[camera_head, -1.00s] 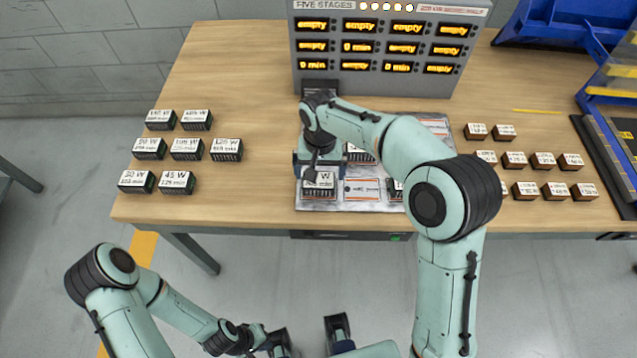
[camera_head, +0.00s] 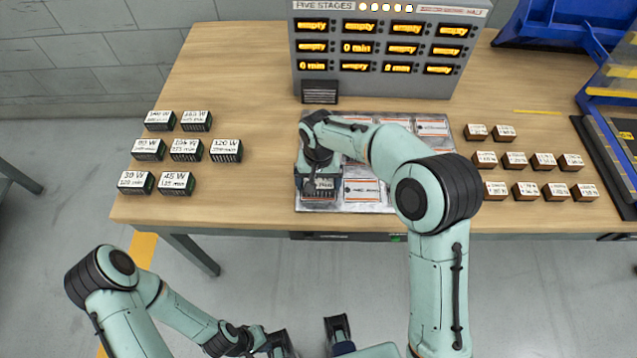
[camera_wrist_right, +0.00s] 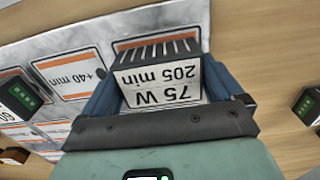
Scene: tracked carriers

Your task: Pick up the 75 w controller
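The 75 W controller, a dark ribbed block with a white label, shows in the right wrist view (camera_wrist_right: 162,88), its label reading 75 W, 205 min. In the head view it (camera_head: 321,184) stands at the grey board's front left, mostly hidden by my right gripper (camera_head: 318,178). In the right wrist view the blue fingers of my right gripper (camera_wrist_right: 163,85) lie along both sides of the controller, with no clear gap. Whether they press on it I cannot tell. My left gripper (camera_head: 308,335) is open and empty at the bottom, away from the table.
The grey board (camera_head: 304,207) carries several orange-edged cards. Several labelled controllers (camera_head: 186,150) stand at the left. Several small dark blocks (camera_head: 514,160) stand at the right. A display panel (camera_head: 380,45) stands behind the board. Bare wood (camera_head: 262,180) lies left of the board.

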